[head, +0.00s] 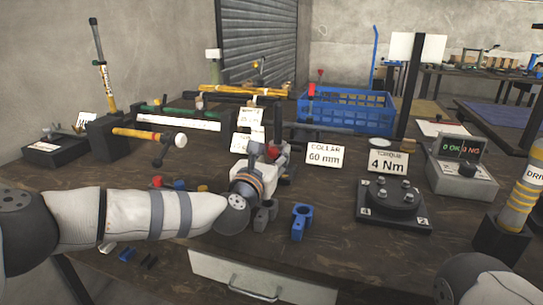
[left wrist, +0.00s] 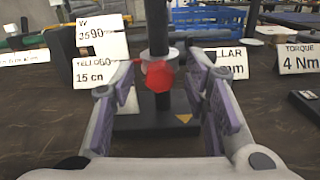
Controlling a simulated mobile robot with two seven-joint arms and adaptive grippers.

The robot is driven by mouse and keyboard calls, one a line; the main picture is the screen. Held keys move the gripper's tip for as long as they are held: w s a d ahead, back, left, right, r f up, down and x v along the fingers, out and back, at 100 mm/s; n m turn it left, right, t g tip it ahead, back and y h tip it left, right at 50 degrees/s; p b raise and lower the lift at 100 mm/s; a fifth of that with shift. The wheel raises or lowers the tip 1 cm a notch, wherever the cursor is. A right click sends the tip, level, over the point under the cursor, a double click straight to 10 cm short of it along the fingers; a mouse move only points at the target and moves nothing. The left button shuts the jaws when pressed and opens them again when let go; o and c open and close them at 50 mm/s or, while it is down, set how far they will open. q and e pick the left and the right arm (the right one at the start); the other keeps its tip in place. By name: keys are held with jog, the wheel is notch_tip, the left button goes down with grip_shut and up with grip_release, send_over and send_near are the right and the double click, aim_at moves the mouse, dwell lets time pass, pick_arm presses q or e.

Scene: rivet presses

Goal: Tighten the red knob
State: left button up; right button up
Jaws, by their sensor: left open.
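The red knob (left wrist: 160,76) sits low on a dark upright post (left wrist: 156,25), with a pale collar behind it, in the left wrist view. The post stands on a black base (left wrist: 155,123). In the head view the knob (head: 273,151) is a small red patch, partly hidden by my left gripper (head: 264,158). In the left wrist view my left gripper (left wrist: 163,72) is open, one finger on each side of the knob. I see no finger clearly touching it; the remaining gap is hard to judge. My right gripper is not in view.
Signs reading COLLAR 60 mm (head: 325,154) and TORQUE 4 Nm (head: 387,163) stand right of the post. Blue and grey clamp-shaped parts (head: 301,220) stand near the front edge. A black round fixture (head: 394,203) and a yellow driver (head: 522,190) are at right. A blue crate (head: 347,112) is behind.

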pick_arm(q)
grip_shut()
jog(key=shift+m, duration=0.3)
jog(key=m, duration=0.3)
jog(key=shift+b, duration=0.3)
jog(key=m, duration=0.3)
jog(key=shift+d+m, duration=0.1)
jog(key=shift+m, duration=0.3)
jog(key=m, duration=1.1)
jog(key=shift+p, duration=0.4)
jog(key=shift+m, duration=0.4)
